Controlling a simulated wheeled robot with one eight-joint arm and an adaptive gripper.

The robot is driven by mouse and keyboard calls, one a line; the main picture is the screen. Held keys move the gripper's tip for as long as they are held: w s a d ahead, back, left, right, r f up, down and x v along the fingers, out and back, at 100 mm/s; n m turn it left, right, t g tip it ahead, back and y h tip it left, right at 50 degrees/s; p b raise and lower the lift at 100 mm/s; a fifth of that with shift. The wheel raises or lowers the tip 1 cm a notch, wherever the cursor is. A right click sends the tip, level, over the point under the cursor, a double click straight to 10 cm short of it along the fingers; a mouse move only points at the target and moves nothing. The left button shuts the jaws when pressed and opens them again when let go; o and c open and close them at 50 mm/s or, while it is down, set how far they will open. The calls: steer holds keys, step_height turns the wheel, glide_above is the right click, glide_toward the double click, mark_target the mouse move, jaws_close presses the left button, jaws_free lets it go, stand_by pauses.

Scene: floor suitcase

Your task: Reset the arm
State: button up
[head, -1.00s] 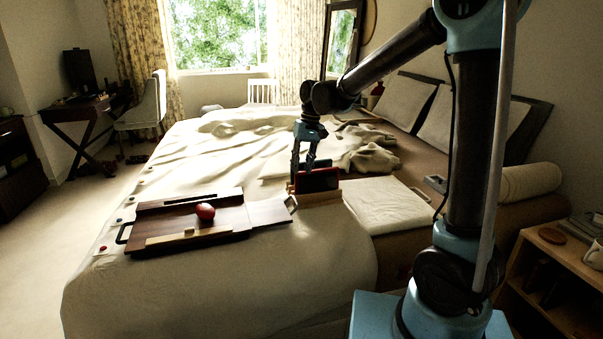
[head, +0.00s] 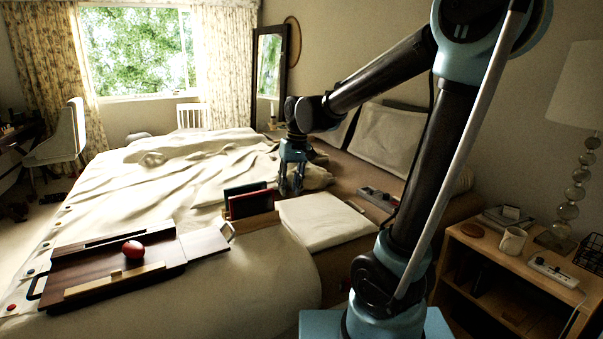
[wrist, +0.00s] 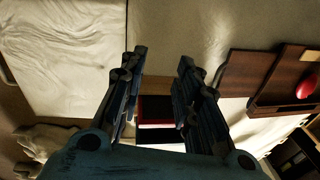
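My gripper (head: 291,188) hangs over the bed, just right of and behind a small wooden rack (head: 254,222). In the wrist view (wrist: 160,62) its two blue fingers are spread apart, with nothing held between the tips. The rack holds a red flat item (head: 250,205) and a dark, greenish flat item (head: 243,188), both upright. In the wrist view the red item (wrist: 154,102) shows below, in the gap between the fingers, apart from them. My arm is still bent out over the bed.
A dark wooden tray (head: 70,275) with a red egg-shaped object (head: 133,249) lies left on the bed (head: 250,280). A folded white cloth (head: 325,222) lies right of the rack. A nightstand (head: 505,262) with a mug (head: 512,240) and lamp (head: 567,195) stands at right.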

steer(key=s+d+f+m, duration=0.1)
steer(key=s+d+f, duration=0.2)
steer(key=s+d, duration=0.3)
steer(key=s+d+f+m+t+h, duration=0.1)
steer(key=s+d+f, duration=0.3)
steer(key=d, duration=0.5)
steer(key=s+d+f+m+t, duration=0.1)
steer(key=s+d+f, duration=0.3)
steer(key=s+d, duration=0.4)
steer(key=shift+m+h, duration=0.3)
steer(key=shift+m, duration=0.3)
steer(key=shift+d, duration=0.1)
steer(key=shift+w+f, duration=0.15)
steer(key=shift+w, duration=0.25)
